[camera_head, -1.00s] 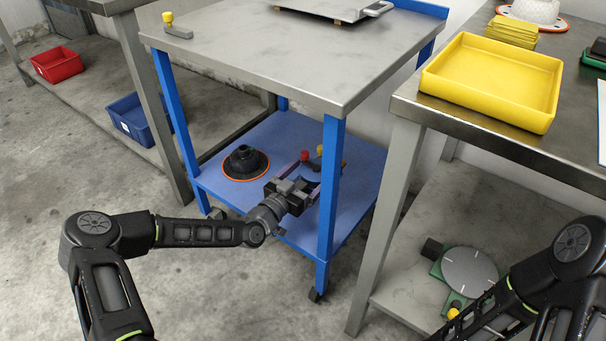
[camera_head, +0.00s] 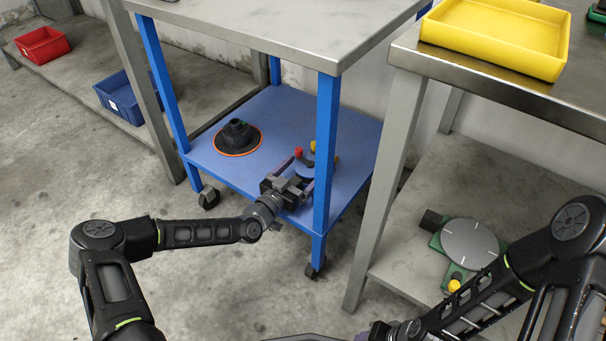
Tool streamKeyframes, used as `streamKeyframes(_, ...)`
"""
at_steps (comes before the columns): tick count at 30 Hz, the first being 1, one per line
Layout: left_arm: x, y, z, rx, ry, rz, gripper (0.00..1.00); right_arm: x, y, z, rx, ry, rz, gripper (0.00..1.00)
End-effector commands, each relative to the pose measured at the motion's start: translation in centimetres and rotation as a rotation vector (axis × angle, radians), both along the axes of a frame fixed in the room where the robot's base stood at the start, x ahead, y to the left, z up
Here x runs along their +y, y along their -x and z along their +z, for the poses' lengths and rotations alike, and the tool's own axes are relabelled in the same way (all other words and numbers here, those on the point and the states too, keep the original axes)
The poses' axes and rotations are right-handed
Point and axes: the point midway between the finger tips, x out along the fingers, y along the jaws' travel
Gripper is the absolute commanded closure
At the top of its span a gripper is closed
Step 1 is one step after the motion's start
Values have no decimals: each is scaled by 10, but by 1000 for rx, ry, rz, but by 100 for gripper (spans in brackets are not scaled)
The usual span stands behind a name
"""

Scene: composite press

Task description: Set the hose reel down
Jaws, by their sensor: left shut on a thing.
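My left gripper (camera_head: 297,178) reaches over the lower blue shelf of the cart. Its purple fingers are shut on the hose reel (camera_head: 318,161), a small blue round thing with red, black and yellow parts. The reel is partly hidden by the gripper and the cart's front post. It is at or just above the lower shelf (camera_head: 222,168); I cannot tell whether it touches. My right gripper (camera_head: 363,336) only just shows at the bottom edge, mostly cut off.
A black cone with an orange rim (camera_head: 238,137) stands on the same shelf, left of the reel. The cart's blue front post (camera_head: 326,150) is close to my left gripper. A steel table with a yellow tray (camera_head: 497,32) is at right, a grey disc on a green base (camera_head: 470,244) below.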

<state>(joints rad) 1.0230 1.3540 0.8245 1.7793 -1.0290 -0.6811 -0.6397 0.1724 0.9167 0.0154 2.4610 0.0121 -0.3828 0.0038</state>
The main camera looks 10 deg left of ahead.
Motion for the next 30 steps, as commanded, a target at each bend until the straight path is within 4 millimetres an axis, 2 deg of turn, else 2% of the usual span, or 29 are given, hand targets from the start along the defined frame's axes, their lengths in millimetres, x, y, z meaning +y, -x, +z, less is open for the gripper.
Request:
streamKeyframes(11, 0, -1, -4, -4, 0, 0, 80, 0, -1, -3, -1, -1, 0, 54)
streamKeyframes(12, 0, 0, -5, -2, 0, 0, 9, 0, -1, -3, -1, -1, 0, 54)
streamKeyframes(15, 0, 0, -5, -2, 0, 0, 1, 0, -1, -3, 0, -1, 0, 54)
streamKeyframes(25, 0, 0, -1, -2, 1, 1, 0, 0, 0, 1, 0, 0, 0, 54)
streamKeyframes(30, 7, 15, -1, -1, -2, 2, 0, 0, 0, 6, 0, 1, 0, 54)
